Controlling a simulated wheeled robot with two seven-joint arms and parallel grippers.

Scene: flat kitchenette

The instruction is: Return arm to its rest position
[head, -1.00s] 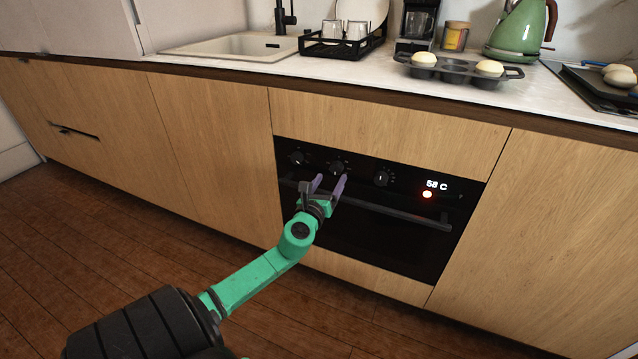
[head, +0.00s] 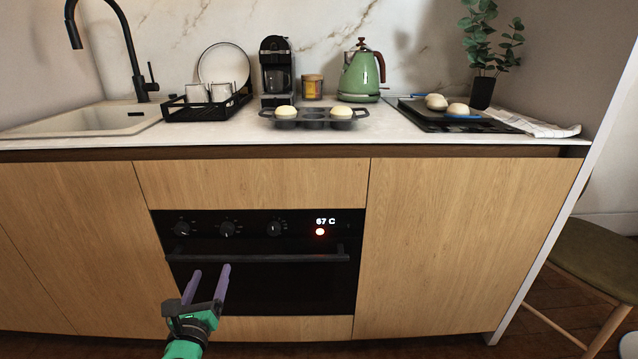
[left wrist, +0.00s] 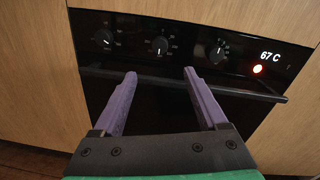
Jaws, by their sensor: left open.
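My left gripper (head: 208,285) is in front of the lower left part of the black oven (head: 290,285), below the level of its handle bar in the head view. Its two purple fingers are apart with nothing between them. In the left wrist view the open fingers (left wrist: 158,95) point toward the oven front and its handle (left wrist: 235,92). The handle shows beyond the fingertips, and I see no grip on it. The oven door is shut, its display (head: 325,221) reads 67 C and a red light is lit. My right gripper is not in view.
The counter (head: 390,130) above holds a muffin tin (head: 314,118) with buns, a green kettle (head: 361,75), a coffee maker (head: 276,75), a dish rack (head: 205,107) and a sink (head: 75,120). A chair (head: 590,262) stands at the right.

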